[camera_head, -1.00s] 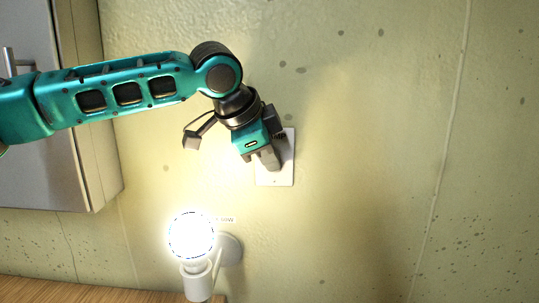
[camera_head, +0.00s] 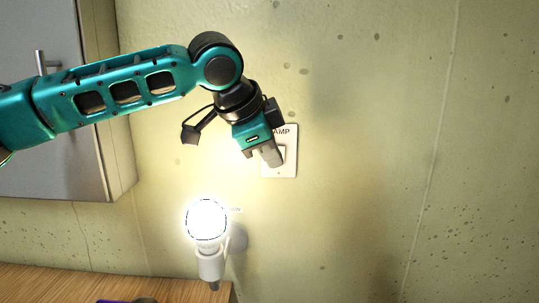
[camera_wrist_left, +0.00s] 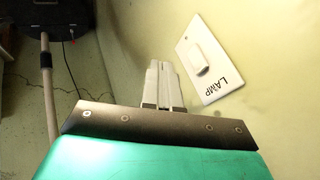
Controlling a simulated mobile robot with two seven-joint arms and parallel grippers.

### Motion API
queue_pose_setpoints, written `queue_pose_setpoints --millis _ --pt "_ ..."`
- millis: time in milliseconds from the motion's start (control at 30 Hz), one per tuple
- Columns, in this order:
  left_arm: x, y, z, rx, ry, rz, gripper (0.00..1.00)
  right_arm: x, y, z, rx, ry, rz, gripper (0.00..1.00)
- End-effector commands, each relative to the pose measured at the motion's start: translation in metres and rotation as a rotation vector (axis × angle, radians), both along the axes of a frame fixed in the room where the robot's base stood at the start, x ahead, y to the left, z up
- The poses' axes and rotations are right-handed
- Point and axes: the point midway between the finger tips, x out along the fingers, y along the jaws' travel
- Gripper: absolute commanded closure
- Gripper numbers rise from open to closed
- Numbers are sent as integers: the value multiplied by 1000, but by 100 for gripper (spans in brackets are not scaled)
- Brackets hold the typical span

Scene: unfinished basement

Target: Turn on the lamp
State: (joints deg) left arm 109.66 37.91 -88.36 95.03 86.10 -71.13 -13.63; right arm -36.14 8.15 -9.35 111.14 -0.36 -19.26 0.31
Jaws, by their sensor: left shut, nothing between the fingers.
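The lamp (camera_head: 208,222) is a wall lamp with a round bulb, and it is glowing brightly. A white switch plate (camera_head: 290,158) marked LAMP is on the wall above and to the right of it. In the left wrist view the whole plate shows with its rocker switch (camera_wrist_left: 206,56). My left gripper (camera_head: 275,162) is at the plate in the head view and covers part of it. In the left wrist view its shut, empty fingers (camera_wrist_left: 160,66) are left of the plate, with a gap in the picture. My right gripper is not in view.
A grey cabinet (camera_head: 60,120) hangs on the wall at the left. A wooden top (camera_head: 170,288) is at the lower left, with a dark purple item (camera_head: 125,300) at its edge. The wall to the right is bare.

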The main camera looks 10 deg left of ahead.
Motion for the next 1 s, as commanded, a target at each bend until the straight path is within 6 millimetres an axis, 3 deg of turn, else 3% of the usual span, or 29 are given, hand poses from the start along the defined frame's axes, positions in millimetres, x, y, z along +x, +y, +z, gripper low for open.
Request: queue_pose_setpoints --millis 33,200,433,867,1000 --pt "-8 5 13 -3 -9 1 100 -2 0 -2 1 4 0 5" --pt "-33 13 39 -3 -6 0 100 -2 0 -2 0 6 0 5" --pt "-51 20 59 -2 -5 0 100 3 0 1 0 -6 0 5" --pt "-54 21 61 0 -3 0 100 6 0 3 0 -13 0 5" --pt "-53 12 43 6 11 -18 100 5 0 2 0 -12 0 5"
